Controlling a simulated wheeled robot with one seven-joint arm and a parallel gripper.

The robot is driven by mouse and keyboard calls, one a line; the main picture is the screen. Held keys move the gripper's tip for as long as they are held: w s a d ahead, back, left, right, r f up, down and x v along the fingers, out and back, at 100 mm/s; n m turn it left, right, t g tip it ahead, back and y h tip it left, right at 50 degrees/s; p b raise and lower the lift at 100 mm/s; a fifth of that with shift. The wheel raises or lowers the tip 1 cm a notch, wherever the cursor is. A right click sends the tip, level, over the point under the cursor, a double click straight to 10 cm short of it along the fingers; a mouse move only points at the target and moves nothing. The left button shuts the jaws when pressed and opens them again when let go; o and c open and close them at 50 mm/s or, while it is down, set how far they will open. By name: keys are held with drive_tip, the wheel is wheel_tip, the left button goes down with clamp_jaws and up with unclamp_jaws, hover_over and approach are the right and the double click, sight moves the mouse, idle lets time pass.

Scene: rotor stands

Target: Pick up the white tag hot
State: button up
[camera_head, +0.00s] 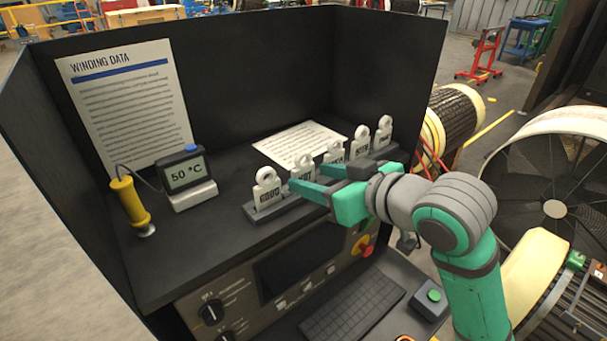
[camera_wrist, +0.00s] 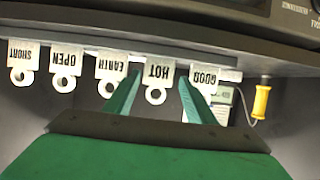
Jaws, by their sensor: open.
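The white hot tag (camera_wrist: 158,75) hangs upside down in the wrist view, its ring lowest. My gripper (camera_wrist: 159,84) is open, with one green finger on each side of that tag; I cannot tell whether they touch it. In the head view the hot tag (camera_head: 301,167) stands second from the left in the row, partly hidden by my gripper (camera_head: 309,180). The good tag (camera_wrist: 204,76) is right of it in the wrist view, partly covered by a finger. The earth tag (camera_wrist: 111,68) is on the other side, close to the other finger.
The open tag (camera_wrist: 65,60) and short tag (camera_wrist: 22,56) continue the row. A dark rack (camera_head: 250,213) holds the tags. A paper sheet (camera_head: 296,140) lies behind; dark panels enclose the shelf.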

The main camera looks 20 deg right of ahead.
sight(305, 174)
drive_tip(key=x, duration=0.5)
drive_tip(key=shift+d, duration=0.15)
drive_tip(key=shift+c, duration=0.3)
drive_tip(key=c, duration=0.5)
drive_tip(key=shift+r, duration=0.15)
drive_tip(key=r, duration=0.2)
drive_tip(key=s+r, duration=0.1)
drive_tip(key=r, duration=0.1)
drive_tip(key=shift+d, duration=0.1)
drive_tip(key=s+d+r, duration=0.2)
drive_tip(key=s+r, duration=0.6)
drive_tip(key=s, duration=0.5)
drive_tip(key=shift+r, duration=0.4)
